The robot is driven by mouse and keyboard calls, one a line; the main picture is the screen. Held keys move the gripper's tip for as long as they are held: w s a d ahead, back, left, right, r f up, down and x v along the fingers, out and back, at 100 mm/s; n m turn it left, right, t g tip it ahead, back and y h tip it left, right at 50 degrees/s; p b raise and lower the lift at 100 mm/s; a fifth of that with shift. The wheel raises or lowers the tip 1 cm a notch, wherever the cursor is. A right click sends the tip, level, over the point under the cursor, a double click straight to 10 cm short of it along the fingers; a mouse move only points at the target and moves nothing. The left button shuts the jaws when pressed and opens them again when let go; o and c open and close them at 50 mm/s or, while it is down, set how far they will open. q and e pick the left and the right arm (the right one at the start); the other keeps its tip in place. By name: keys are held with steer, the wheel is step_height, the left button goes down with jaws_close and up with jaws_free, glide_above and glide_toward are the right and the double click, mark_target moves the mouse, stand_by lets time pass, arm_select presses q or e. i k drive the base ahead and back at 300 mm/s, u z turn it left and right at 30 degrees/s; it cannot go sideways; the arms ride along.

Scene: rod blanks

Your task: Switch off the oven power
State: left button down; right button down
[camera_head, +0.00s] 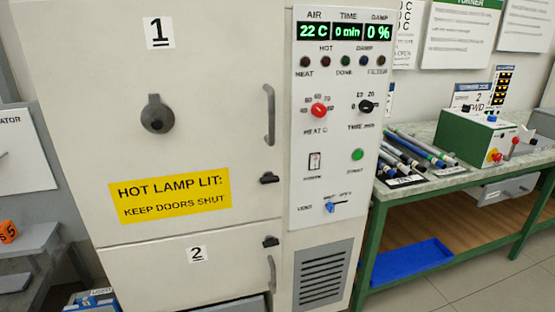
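The oven (80,120) is a large off-white cabinet filling the left and middle of the head view. Its control panel (300,240) is on the right side of its front. A small rocker switch (314,161) sits in the panel's middle left; the label under it is blurred, and I cannot tell which way it is set. The green display (334,32) is lit and reads 22 C, 0 min and 0 %. A row of small lamps (346,61) under it looks dark. Neither of my grippers is in view.
The panel also has a red knob (318,110), a black knob (366,106), a green button (357,154) and a blue lever (330,207). Upper door 1 and lower door 2 look shut. A green-framed bench (450,184) with rods and a green-and-white machine (474,138) stands right.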

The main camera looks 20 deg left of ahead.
mark_target(314, 158)
steer(key=u, duration=0.6)
steer(key=i, duration=0.6)
steer(key=u, duration=0.4)
